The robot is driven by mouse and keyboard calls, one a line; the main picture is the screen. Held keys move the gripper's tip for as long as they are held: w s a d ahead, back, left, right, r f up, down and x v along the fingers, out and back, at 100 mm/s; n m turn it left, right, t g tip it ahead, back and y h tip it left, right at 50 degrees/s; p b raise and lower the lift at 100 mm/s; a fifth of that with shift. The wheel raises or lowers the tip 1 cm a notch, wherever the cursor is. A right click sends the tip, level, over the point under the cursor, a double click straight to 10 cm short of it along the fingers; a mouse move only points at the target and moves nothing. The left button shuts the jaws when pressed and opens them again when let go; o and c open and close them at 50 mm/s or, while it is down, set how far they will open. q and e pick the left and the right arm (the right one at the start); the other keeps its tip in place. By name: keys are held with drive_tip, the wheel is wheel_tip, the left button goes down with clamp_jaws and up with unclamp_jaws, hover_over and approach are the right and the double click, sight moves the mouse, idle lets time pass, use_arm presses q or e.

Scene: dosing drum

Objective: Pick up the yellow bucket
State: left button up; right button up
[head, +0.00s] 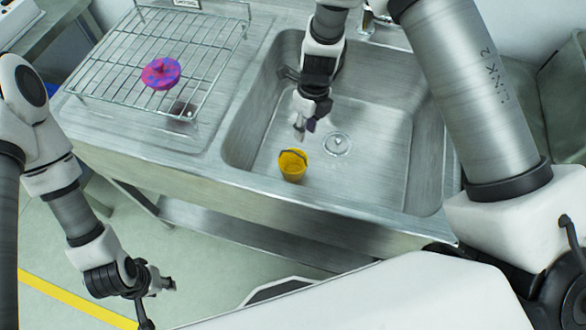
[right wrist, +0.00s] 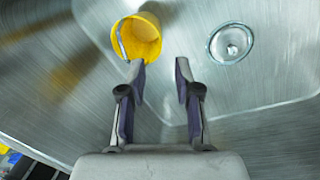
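The yellow bucket (head: 292,167) stands in the sink basin near its front wall, its dark handle lying over the rim. In the right wrist view the bucket (right wrist: 144,40) is just beyond the left fingertip, with the grey handle on its left side. My right gripper (head: 305,129) is over the basin, pointing down, just behind the bucket. In the right wrist view its fingers (right wrist: 160,72) are apart with nothing between them. I cannot tell whether the left fingertip touches the bucket. My left gripper (head: 158,294) hangs low in front of the sink, its fingers apart and empty.
The metal sink (head: 385,180) has walls around the bucket and a round drain (head: 337,144) to its right. A wire rack (head: 205,54) on the left drainboard holds a pink and purple round object (head: 161,73). A tap (head: 367,22) stands at the back.

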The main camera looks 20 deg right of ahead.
sight(301, 152)
drive_tip(key=f, duration=0.3)
drive_tip(key=a+f+p, duration=0.1)
drive_tip(key=f, duration=0.3)
drive_tip(key=s+f, duration=0.1)
drive_tip(key=f, duration=0.3)
drive_tip(key=shift+a+f, duration=0.2)
clamp_jaws()
